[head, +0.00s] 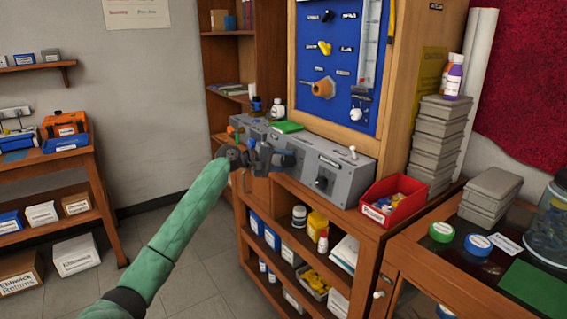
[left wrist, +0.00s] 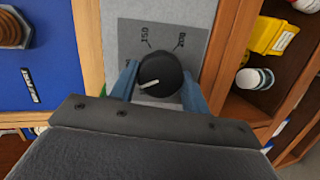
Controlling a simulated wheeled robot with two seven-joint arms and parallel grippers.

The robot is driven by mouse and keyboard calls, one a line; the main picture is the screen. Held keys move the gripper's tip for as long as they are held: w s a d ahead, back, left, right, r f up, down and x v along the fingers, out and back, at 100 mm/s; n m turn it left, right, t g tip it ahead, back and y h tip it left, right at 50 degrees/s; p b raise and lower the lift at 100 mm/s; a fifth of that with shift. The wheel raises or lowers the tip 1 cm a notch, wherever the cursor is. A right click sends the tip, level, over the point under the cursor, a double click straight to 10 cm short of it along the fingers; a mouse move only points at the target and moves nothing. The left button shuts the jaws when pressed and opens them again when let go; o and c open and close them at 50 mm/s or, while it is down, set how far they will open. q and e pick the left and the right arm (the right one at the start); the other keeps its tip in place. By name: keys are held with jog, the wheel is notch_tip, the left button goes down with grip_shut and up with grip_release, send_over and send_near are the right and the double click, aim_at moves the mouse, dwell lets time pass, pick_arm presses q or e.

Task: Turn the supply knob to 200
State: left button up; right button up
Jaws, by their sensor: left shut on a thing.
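The supply knob (left wrist: 160,75) is round and black with a white pointer line, on a grey plate (left wrist: 134,33). In the left wrist view its pointer aims left and slightly down, away from the printed marks 150 and 200 above it. Another mark at the left is partly hidden by a finger. My left gripper (left wrist: 160,88) is shut on the knob, one blue finger on each side. In the head view my left gripper (head: 284,158) is at the front of the grey bench unit (head: 348,176) and hides this knob. My right gripper is not in view.
Another dark knob (head: 321,183) is on the unit's front, right of my gripper. A red bin (head: 394,200) stands to its right. A blue tool board (head: 338,60) rises behind. Open shelves (head: 290,236) with bottles and boxes lie below.

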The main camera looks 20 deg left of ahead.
pick_arm(q)
jog(key=m+y, duration=0.1)
jog(key=m, duration=0.4)
jog(key=shift+d, duration=0.1)
jog(key=m, duration=0.3)
jog(key=m+y, duration=0.1)
jog(key=m, duration=0.2)
jog(key=shift+s+d+r+y+p, duration=0.1)
jog(key=shift+y+p, duration=0.2)
jog(key=shift+p, duration=0.05)
jog(key=m+t+y, duration=0.1)
jog(key=m, duration=0.4)
jog(key=shift+s+d, duration=0.1)
jog(key=shift+d, duration=0.05)
jog(key=m+t+y+p, duration=0.1)
jog(key=m, duration=0.4)
jog(key=shift+s, duration=0.1)
jog(key=shift+d+m, duration=0.1)
jog(key=shift+m, duration=0.6)
jog(key=m+t+p, duration=0.1)
jog(key=m, duration=0.2)
jog(key=shift+f+m+y, duration=0.2)
jog(key=shift+m+y, duration=0.1)
jog(key=shift+m, duration=0.1)
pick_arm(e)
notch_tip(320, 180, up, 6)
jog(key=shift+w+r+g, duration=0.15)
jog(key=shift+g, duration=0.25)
